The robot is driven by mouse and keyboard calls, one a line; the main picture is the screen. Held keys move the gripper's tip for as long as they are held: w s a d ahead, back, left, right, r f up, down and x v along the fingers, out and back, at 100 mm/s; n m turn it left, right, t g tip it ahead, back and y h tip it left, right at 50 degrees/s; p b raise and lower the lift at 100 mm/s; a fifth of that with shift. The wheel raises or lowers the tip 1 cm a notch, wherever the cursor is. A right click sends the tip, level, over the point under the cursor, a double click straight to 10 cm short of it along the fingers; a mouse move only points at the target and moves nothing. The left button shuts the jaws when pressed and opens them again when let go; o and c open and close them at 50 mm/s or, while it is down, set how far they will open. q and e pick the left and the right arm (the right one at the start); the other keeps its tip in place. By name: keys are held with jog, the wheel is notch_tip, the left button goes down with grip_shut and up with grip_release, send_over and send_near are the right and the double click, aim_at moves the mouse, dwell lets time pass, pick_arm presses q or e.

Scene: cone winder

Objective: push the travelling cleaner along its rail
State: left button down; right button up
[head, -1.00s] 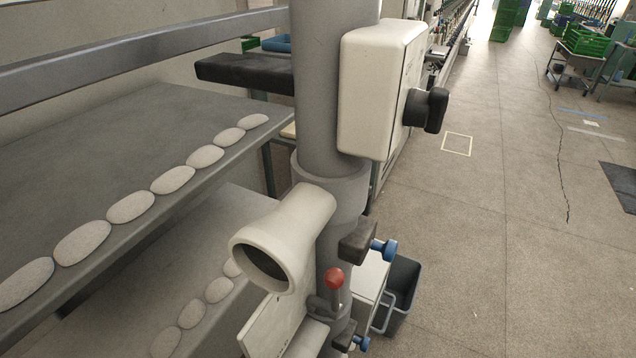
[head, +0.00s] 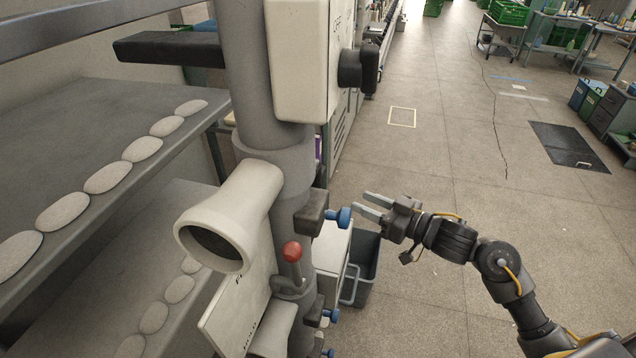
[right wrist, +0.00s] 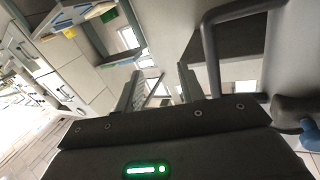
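The travelling cleaner appears to be the thick grey upright tube (head: 250,90) with a cream flared nozzle (head: 232,215) on its lower part. It stands upright in the left half of the head view. My right gripper (head: 360,203) is open and empty, to the right of the tube. Its two fingers point left towards a blue knob (head: 340,217) on a dark block, with a small gap between. In the right wrist view the two ribbed fingers (right wrist: 160,88) stand apart with nothing held between them. I cannot tell which part is the cleaner's rail. My left gripper is out of view.
A cream box with a black knob (head: 352,70) sits high on the tube. A red-balled lever (head: 292,252) is below. Grey shelves with pale oval pads (head: 108,178) are at left. A dark bin (head: 365,262) stands on the floor below my gripper. The aisle floor at right is open.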

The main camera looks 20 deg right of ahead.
aim_at(317, 182)
jog(key=s+a+r+n+g+y, duration=0.2)
jog(key=s+a+r+n+y, duration=0.15)
jog(key=s+r, duration=0.35)
jog(key=shift+t+h, duration=0.4)
jog(key=shift+h, duration=0.05)
jog(key=shift+w+d+r+p+x, duration=0.1)
jog(key=shift+p+x, duration=0.3)
jog(key=shift+x, duration=1.65)
jog(key=shift+w+d+r+p+x, duration=0.15)
jog(key=shift+p+x, duration=0.2)
jog(key=shift+x, duration=1.65)
jog(key=shift+w+d+r+p+x, duration=0.1)
jog(key=shift+p+x, duration=0.3)
jog(key=shift+x, duration=1.65)
jog(key=shift+s, duration=0.1)
grip_shut()
